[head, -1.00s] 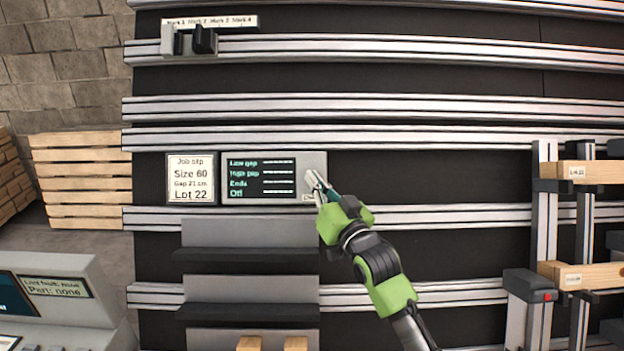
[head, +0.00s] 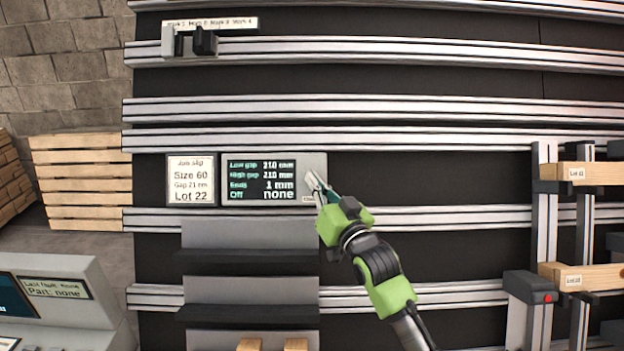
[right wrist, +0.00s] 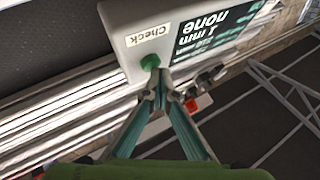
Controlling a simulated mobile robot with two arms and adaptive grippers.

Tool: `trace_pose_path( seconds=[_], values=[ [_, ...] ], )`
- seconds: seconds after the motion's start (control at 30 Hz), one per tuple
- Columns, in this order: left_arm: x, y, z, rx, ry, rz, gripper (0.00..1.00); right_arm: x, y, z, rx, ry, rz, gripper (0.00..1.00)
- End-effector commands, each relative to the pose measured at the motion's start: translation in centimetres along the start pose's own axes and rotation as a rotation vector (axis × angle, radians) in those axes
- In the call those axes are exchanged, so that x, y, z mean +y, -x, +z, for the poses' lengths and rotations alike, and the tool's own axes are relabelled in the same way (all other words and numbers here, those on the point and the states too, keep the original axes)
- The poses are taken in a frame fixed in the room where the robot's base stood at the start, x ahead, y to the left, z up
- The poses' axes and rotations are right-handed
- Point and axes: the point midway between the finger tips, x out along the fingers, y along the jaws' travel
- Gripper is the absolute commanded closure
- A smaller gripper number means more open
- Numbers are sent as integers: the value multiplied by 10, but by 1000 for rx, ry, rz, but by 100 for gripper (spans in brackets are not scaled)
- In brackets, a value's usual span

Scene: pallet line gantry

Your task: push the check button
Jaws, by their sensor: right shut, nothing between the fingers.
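The check panel (head: 313,163) is a grey box on the rail wall with a dark screen (head: 262,180). The screen reads low gap 210 mm, high gap 210 mm, ends 1 mm, off none. In the right wrist view the green check button (right wrist: 150,62) sits on the panel face beside its "Check" label (right wrist: 149,37). My right gripper (head: 312,179) is shut and empty, its tips (right wrist: 160,78) at the button; I cannot tell if they touch it. In the head view the gripper hides the button. My left gripper is not in view.
A job slip (head: 191,180) reading Size 60, Lot 22 hangs left of the panel. Grey shelves (head: 250,233) are below it. Clamp posts holding wooden blocks (head: 585,175) stand at the right. The dark wall right of the panel is clear.

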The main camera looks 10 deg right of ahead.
Motion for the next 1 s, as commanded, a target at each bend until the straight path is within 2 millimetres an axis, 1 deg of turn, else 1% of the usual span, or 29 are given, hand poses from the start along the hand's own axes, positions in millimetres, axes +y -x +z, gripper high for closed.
trace_pose_path(
  seconds=[0.03,0.23,0.6,0.73,1.0],
  values=[
    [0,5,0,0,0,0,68,-2,2,-1,-4,-1,1,100],
    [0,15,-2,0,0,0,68,-7,9,-7,-3,-2,1,100],
    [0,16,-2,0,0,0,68,-8,12,-8,-1,-1,0,100],
    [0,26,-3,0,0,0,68,-14,17,-15,-2,-2,0,100],
    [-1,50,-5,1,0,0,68,-27,36,-29,-2,-2,1,100]
  ],
)
